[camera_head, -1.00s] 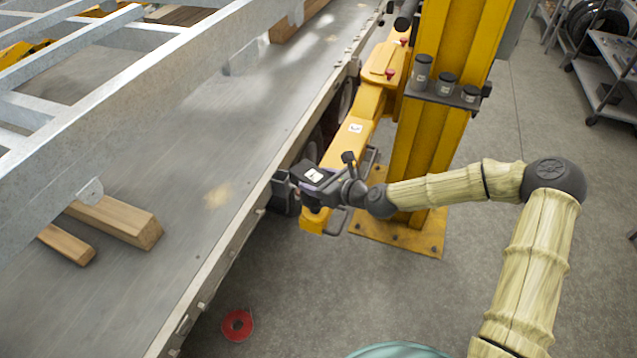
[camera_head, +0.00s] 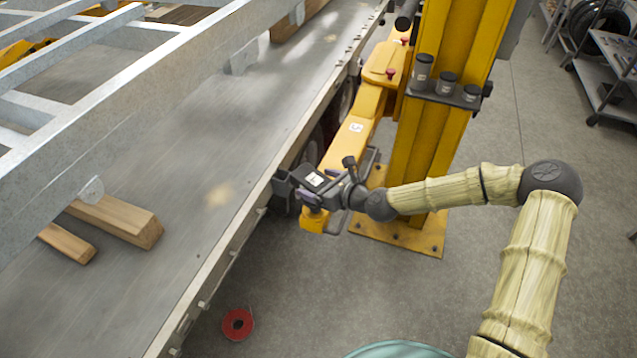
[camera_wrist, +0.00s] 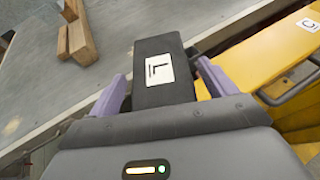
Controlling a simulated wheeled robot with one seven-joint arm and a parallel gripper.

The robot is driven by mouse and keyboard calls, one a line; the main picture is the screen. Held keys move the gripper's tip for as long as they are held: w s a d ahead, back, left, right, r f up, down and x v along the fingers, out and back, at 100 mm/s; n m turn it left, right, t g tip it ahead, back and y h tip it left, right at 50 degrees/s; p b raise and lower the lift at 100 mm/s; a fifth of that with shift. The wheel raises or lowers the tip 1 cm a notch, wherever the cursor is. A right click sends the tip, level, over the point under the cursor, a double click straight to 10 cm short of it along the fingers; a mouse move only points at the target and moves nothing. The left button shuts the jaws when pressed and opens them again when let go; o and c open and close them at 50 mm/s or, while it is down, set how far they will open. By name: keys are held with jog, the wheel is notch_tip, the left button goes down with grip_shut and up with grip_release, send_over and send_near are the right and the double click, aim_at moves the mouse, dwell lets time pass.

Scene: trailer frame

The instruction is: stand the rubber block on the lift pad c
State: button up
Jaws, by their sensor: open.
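The arm bears a "C" label (camera_head: 356,127). The gripper is open. The pad's top is largely hidden by block and gripper, so I cannot tell whether the block rests on it.
The trailer's grey deck (camera_head: 200,185) and its edge run close on the left, with a galvanised frame (camera_head: 100,110) above wooden blocks (camera_head: 120,218). The yellow lift column (camera_head: 430,130) stands behind my wrist. A red ring (camera_head: 237,324) lies on the floor. A wire handle (camera_wrist: 290,88) flanks the arm.

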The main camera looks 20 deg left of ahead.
jog(key=b+v, duration=0.1)
jog(key=v, duration=1)
jog(key=shift+s+d, duration=0.2)
jog(key=shift+d, duration=0.2)
jog(key=s+d+f+n+g+h, duration=0.4)
jog(key=s+d+f+n+h, duration=0.4)
jog(key=n, duration=0.5)
jog(key=s+d+r+n+h, duration=0.2)
jog(key=s+d+r+n, duration=0.1)
jog(key=d+r+n, duration=0.2)
jog(key=s+d+r+n+h, duration=0.1)
jog(key=s+d+r+n, duration=0.2)
jog(key=d, duration=0.7)
notch_tip(320, 180, up, 4)
jog(key=n, duration=0.2)
jog(key=shift+s+r+n+h, duration=0.15)
jog(key=shift+s+n+h, duration=0.15)
jog(key=shift+h, duration=0.1)
jog(key=shift+a, duration=0.1)
